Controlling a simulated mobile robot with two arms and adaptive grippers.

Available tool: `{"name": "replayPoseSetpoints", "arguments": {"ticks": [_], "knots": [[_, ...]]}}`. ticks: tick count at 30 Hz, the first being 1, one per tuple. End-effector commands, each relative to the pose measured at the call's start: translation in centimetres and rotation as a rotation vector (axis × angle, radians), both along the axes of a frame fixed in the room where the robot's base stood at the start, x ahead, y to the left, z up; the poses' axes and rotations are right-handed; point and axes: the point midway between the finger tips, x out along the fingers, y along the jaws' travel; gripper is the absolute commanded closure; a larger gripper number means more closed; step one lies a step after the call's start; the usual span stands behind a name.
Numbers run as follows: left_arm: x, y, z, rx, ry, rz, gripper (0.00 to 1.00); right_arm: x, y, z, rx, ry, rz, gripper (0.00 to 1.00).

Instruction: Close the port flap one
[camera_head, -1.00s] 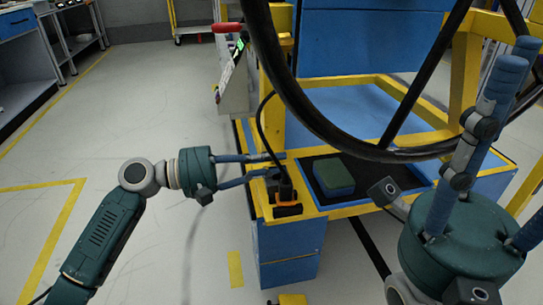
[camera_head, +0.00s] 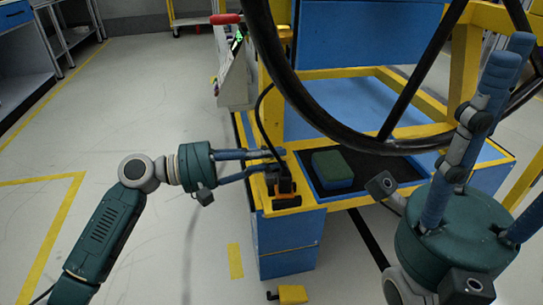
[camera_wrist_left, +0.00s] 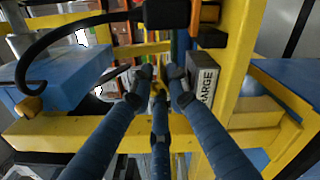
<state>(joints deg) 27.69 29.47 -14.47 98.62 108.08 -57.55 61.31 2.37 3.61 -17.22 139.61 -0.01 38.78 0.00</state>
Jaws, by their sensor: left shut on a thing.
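My left gripper (camera_head: 284,162) reaches in from the left at the left corner post of the blue and yellow dashboard module (camera_head: 287,245). Its fingers are closed in on a small dark part of the charge port (camera_head: 272,180). In the left wrist view the fingertips (camera_wrist_left: 161,80) meet beside a dark block lettered "CHARGE" (camera_wrist_left: 205,80). The fingers hide most of what they hold, so I cannot tell how far the flap stands open. My right gripper (camera_head: 490,110) is at the right edge, away from the port; its fingers are partly cut off.
A black and orange part (camera_head: 286,198) sits just below the port. A green-topped blue box (camera_head: 332,170) lies in the black-floored tray (camera_head: 385,170). A black steering wheel (camera_head: 300,100) and cable hang close above. A yellow block (camera_head: 292,294) lies on the floor.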

Motion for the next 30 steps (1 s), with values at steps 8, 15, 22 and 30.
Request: {"name": "replayPoseSetpoints", "arguments": {"ticks": [8, 15, 22, 30], "knots": [[-0.22, -0.11, 0.78, -0.011, -0.009, -0.007, 1.00, 0.03, 0.00, 0.03, 0.000, 0.001, 0.000, 0.57], [-0.19, -0.10, 0.55, -0.009, -0.005, -0.006, 0.64, 0.04, 0.00, 0.01, 0.000, 0.001, -0.001, 0.57], [-0.14, -0.08, 0.26, -0.004, -0.001, -0.004, 0.64, 0.12, -0.06, -0.07, 0.000, 0.005, -0.001, 0.57], [-0.02, -0.02, 0.17, -0.010, 0.022, -0.003, 0.64, 0.03, -0.04, -0.13, 0.000, 0.002, -0.001, 0.57]]}}
